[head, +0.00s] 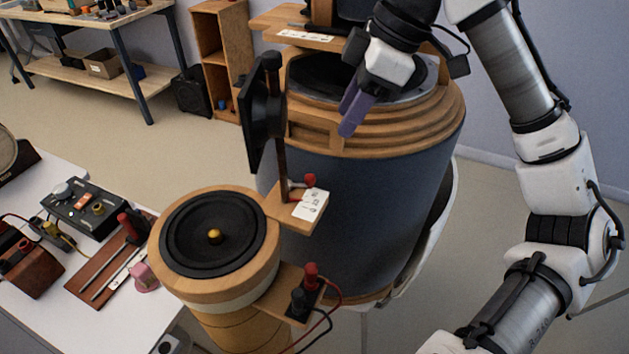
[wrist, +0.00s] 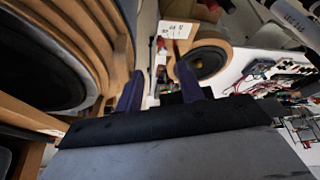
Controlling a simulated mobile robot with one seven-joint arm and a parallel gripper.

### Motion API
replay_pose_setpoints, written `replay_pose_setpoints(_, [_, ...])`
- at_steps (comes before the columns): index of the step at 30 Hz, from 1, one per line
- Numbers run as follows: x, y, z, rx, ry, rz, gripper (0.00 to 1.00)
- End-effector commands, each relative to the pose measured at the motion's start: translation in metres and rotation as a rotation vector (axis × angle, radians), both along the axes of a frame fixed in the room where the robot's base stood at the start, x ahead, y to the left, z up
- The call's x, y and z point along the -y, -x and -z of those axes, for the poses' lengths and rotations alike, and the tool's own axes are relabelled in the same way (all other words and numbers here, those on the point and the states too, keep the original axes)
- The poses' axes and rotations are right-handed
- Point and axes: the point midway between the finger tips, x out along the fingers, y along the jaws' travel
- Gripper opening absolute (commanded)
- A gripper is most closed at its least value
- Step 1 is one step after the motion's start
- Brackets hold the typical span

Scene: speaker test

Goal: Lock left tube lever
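My gripper (head: 349,117) has purple fingers and hangs before the wooden rim of the large blue tube (head: 350,215). In the wrist view the gripper (wrist: 160,75) has its two fingers apart, with nothing seen between them. Left of it in the head view, a black plate (head: 262,115) stands on a upright post beside the tube. Below it a red knob (head: 309,181) sits on a small wooden bracket with a white label (head: 310,206). The label also shows in the wrist view (wrist: 176,29). I cannot tell which part is the left tube lever.
A small speaker (head: 213,235) with a yellow centre stands in front, with red and black terminals (head: 306,289) and wires beside it. A white table (head: 45,300) with instruments is at the left.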

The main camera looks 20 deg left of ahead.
Motion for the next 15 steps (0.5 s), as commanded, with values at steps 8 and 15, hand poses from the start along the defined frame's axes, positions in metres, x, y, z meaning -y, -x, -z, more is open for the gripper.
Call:
replay_pose_setpoints(8, [-0.015, 0.005, 0.037, -0.004, -0.002, -0.005, 0.38])
replay_pose_setpoints(15, [-0.033, 0.012, 0.083, -0.004, -0.002, -0.005, 0.38])
